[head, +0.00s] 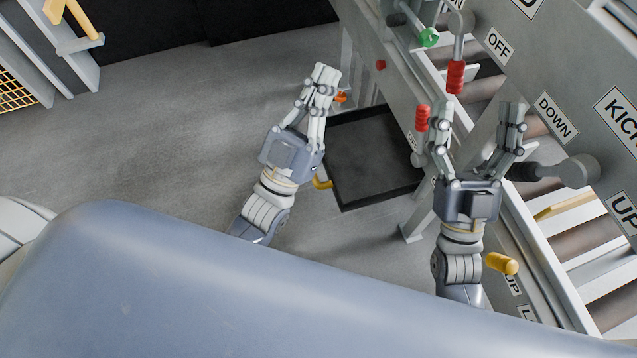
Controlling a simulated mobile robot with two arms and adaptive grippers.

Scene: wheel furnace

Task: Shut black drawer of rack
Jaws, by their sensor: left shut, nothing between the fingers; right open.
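The black drawer (368,160) sticks out to the left from under the grey rack (390,75), low near the floor. A curved yellow handle (322,182) shows at its left side, partly behind my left gripper. My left gripper (325,75) is shut and empty, at the drawer's upper left edge in the picture; I cannot tell whether it touches. My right gripper (477,110) is open and empty, over the rack's side among the levers. The drawer's far right end is hidden by the rack.
Red-handled levers (455,77), a black-and-grey lever (560,172) and a yellow knob (502,263) stick out around my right gripper. A rack leg (414,222) stands by the drawer. A grey frame with yellow parts (60,45) is at upper left. The floor (150,150) left of the drawer is clear.

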